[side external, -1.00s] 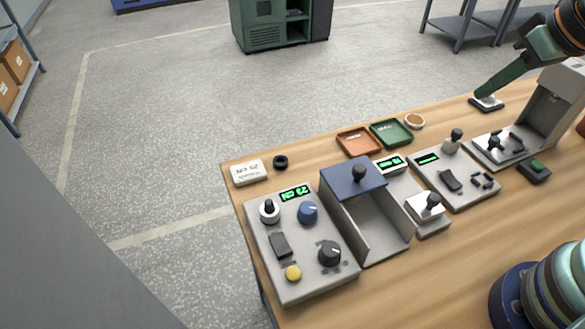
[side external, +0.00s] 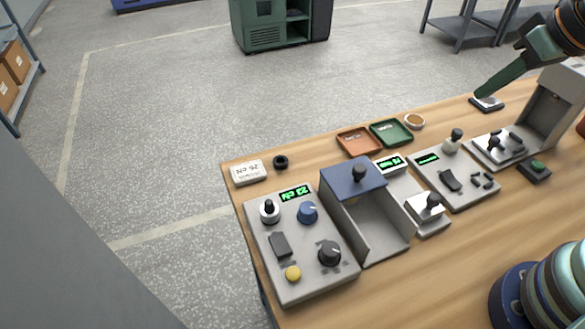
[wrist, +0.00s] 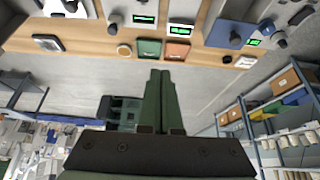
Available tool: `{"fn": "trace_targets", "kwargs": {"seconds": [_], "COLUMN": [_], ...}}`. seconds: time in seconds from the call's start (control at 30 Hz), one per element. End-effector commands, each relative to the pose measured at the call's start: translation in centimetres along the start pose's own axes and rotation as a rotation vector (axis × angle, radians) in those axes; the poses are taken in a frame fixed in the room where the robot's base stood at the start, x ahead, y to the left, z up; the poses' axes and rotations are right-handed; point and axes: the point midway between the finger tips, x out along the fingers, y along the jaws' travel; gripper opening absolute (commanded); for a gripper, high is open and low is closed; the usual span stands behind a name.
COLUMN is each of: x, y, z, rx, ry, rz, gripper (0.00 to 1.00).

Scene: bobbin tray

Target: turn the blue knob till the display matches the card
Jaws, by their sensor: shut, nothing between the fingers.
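The blue knob (side external: 308,212) sits on the grey control panel (side external: 300,280) at the near left of the table, just below the lit green display (side external: 295,194). The display's characters appear upside down from the side and are too small to read surely. The white card (side external: 249,172) lies behind the panel; its print is also too small to read. My gripper (side external: 477,96) is at the far right, well away from the blue knob. In the wrist view my gripper (wrist: 160,73) has its green fingers together, with nothing between them.
A blue-topped box (side external: 350,176) with a dark knob stands right of the panel. Orange (side external: 358,153) and green (side external: 408,142) trays lie behind it. More switch panels and a tall grey stand (side external: 551,100) fill the right side.

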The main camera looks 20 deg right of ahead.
Motion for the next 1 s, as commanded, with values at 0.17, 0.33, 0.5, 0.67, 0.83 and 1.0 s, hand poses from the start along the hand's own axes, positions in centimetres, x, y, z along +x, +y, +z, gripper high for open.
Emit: {"fn": "trace_targets", "kwargs": {"seconds": [0.17, 0.33, 0.5, 0.67, 0.83, 1.0], "x": [0.1, 1.0, 2.5, 4.5, 7.0, 8.9], "y": [-0.8, -4.2, -9.4, -14.9, -21.0, -25.7], "z": [-0.5, -2.2, -3.9, -4.3, -3.3, -1.6], "rx": [-0.060, -0.316, -0.664, -0.991, -1.332, -1.590], "ry": [-0.019, -0.091, -0.172, -0.238, -0.299, -0.339], "rz": [-0.013, -0.068, -0.146, -0.227, -0.318, -0.392], "gripper": [0.69, 0.72, 0.72, 0.72, 0.72, 0.72]}}
